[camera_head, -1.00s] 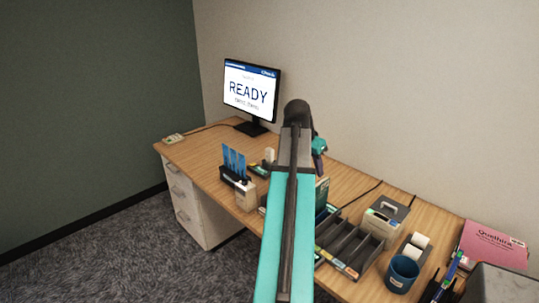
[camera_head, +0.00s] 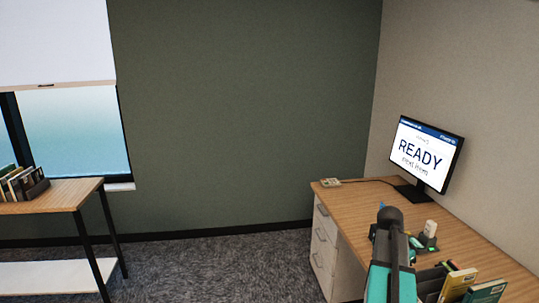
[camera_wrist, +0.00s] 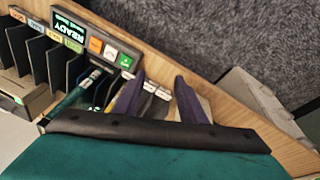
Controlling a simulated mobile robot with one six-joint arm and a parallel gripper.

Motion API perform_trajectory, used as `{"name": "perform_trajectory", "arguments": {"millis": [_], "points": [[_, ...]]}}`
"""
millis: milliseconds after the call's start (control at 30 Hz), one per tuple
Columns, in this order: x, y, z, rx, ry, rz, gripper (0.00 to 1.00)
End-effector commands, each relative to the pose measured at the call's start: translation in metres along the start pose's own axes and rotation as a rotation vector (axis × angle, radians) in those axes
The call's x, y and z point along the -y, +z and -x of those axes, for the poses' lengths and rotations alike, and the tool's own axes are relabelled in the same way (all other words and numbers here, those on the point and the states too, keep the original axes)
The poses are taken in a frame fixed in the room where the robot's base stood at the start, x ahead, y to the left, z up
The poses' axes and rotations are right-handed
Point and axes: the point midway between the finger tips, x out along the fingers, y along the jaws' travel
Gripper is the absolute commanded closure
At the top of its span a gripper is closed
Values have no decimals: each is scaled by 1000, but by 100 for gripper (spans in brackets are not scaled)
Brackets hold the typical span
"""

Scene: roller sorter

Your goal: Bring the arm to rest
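My arm (camera_head: 390,262) shows in the head view at the lower right, teal with a dark rounded joint at its top, in front of the desk. My gripper is hidden in that view. In the wrist view two dark purple fingers of my gripper (camera_wrist: 160,78) stand apart, with nothing held between them. Small white-labelled items show beyond the gap. My own teal link with a dark edge fills the bottom of the wrist view.
The wooden desk (camera_head: 360,205) holds a monitor (camera_head: 425,155) reading READY and book-like items (camera_head: 458,284). The wrist view shows a sorter (camera_wrist: 62,65) with dark slots and coloured labels. A shelf table (camera_head: 50,195) stands at left. Carpet (camera_head: 220,270) between them is clear.

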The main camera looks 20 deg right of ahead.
Motion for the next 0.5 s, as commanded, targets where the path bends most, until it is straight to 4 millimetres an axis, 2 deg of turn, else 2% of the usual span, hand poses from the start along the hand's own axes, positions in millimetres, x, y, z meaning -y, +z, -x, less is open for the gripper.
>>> {"name": "perform_trajectory", "arguments": {"millis": [33,200,500], "points": [[14,19,-11,17,7,34,63],[49,74,-42,60,25,133,63],[90,175,-95,131,64,316,63]]}}
